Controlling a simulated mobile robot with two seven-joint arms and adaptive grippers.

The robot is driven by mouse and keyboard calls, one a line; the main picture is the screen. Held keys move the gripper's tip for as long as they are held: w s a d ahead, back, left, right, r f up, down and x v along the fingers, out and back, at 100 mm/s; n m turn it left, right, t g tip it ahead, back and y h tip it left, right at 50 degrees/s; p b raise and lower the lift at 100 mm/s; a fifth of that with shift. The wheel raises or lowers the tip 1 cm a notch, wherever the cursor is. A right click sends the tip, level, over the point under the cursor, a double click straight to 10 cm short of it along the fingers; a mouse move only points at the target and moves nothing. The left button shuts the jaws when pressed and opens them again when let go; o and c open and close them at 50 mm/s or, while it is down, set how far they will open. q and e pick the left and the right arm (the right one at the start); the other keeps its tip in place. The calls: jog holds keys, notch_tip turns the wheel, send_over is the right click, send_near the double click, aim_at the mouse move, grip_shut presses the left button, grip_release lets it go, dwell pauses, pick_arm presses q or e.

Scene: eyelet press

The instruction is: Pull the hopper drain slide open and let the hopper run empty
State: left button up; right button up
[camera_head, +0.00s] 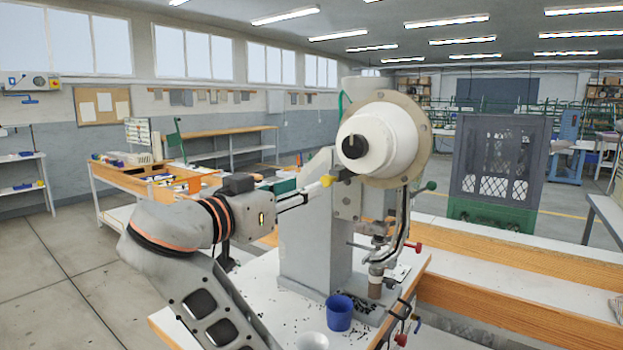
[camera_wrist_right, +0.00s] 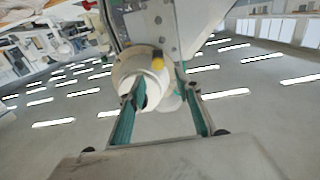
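The eyelet press (camera_head: 315,235) carries a round white hopper drum (camera_head: 400,140) with a black knob on its front. A small yellow knob (camera_head: 327,181) sits low on the drum's left side, perhaps the drain slide's handle; the slide itself cannot be made out. In the right wrist view the yellow knob (camera_wrist_right: 157,60) lies ahead of the fingertips and roughly between them, with the white drum (camera_wrist_right: 150,82) beside it. My right gripper (camera_head: 303,198) is open, its teal-padded fingers (camera_wrist_right: 162,92) apart and empty, just left of the knob. My left gripper is not in view.
Red (camera_head: 418,246) and green (camera_head: 431,186) knobs stick out on the press's right. A dark mesh-sided crate (camera_head: 495,170) stands behind.

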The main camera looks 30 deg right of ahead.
aim_at(325, 180)
jog(key=d, duration=0.2)
jog(key=shift+w+d+r, duration=0.1)
jog(key=shift+w+d, duration=0.1)
jog(key=shift+d, duration=0.1)
jog(key=p+x, duration=0.1)
jog(key=x, duration=0.2)
jog(key=shift+w+d, duration=0.15)
jog(key=shift+d, duration=0.05)
jog(key=shift+w+d, duration=0.3)
jog(key=shift+d, duration=0.3)
grip_shut()
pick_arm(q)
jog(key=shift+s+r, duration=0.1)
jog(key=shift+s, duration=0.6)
